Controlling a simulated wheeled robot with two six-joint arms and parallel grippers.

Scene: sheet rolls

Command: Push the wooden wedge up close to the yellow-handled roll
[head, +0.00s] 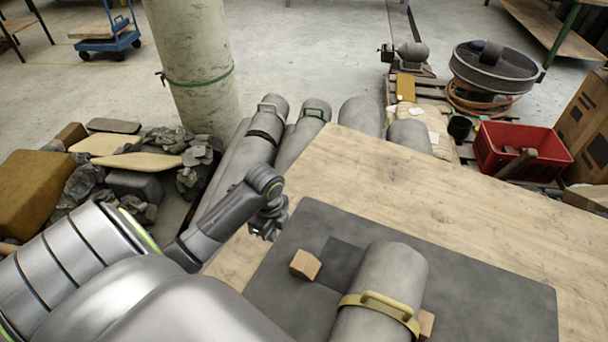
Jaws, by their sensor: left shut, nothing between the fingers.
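The yellow-handled roll (388,275) is a grey sheet roll with a yellow strap and handle, lying on a dark mat (480,280) on the wooden table. A small wooden wedge (305,265) sits on the mat to the left of the roll, with a clear gap between them. Another wooden piece (426,324) shows at the roll's right side, partly hidden by the roll. My left gripper (266,228) is shut and empty, up and to the left of the left wedge and apart from it. My right gripper is not in view.
The wooden table (440,195) is bare beyond the mat. Several grey rolls (262,125) lie on the floor past its left edge. A red crate (520,150) and a round metal drum (493,70) stand beyond the table at the right. A pillar (192,55) rises at the back.

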